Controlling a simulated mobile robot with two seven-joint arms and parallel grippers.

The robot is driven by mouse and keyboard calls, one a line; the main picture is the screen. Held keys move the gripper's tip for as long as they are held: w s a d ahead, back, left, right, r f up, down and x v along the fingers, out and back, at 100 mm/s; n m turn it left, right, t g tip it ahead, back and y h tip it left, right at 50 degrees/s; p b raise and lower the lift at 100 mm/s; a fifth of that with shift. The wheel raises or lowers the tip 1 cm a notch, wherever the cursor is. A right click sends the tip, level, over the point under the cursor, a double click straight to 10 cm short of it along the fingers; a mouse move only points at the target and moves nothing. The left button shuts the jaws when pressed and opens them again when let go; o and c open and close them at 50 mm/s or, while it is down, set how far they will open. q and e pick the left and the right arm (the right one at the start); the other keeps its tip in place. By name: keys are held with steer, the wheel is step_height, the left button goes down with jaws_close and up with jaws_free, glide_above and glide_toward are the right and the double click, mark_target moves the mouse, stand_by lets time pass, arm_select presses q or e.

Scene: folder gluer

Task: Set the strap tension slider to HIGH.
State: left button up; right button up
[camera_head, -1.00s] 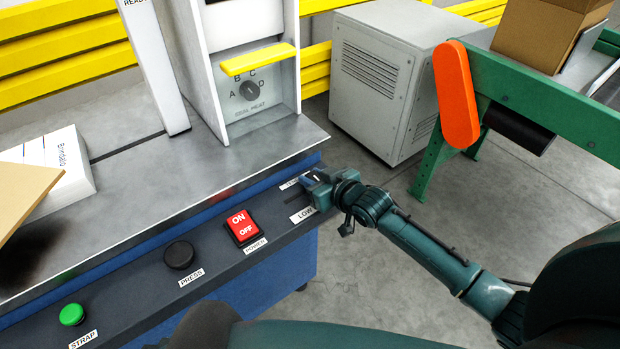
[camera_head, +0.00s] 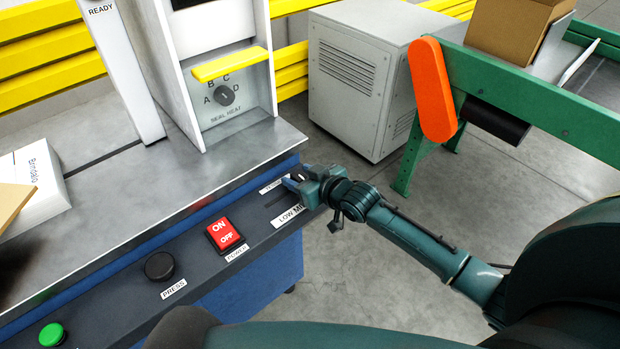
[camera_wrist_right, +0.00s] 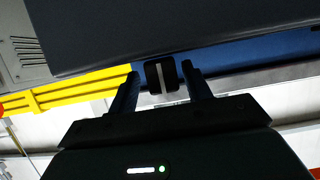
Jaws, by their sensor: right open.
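The strap tension slider is at the right end of the dark control panel (camera_head: 130,297), with a dark slot (camera_head: 277,197) and a partly covered label reading LOW and the start of another word (camera_head: 289,216). My right gripper (camera_head: 299,178) is over the slot's right part and hides much of it. In the right wrist view the black slider knob (camera_wrist_right: 161,77) with a white line sits between the fingertips of my right gripper (camera_wrist_right: 162,80). The fingers are open, one on each side of the knob. I cannot tell whether either touches it. My left gripper is not in view.
On the same panel are a red ON/OFF power switch (camera_head: 225,234), a black press button (camera_head: 159,266) and a green strap button (camera_head: 52,335). A seal heat dial (camera_head: 224,95) is above. A green conveyor frame (camera_head: 540,107) stands right; the floor between is clear.

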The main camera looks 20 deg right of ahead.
steer(key=p+v, duration=0.1)
steer(key=v, duration=1.2)
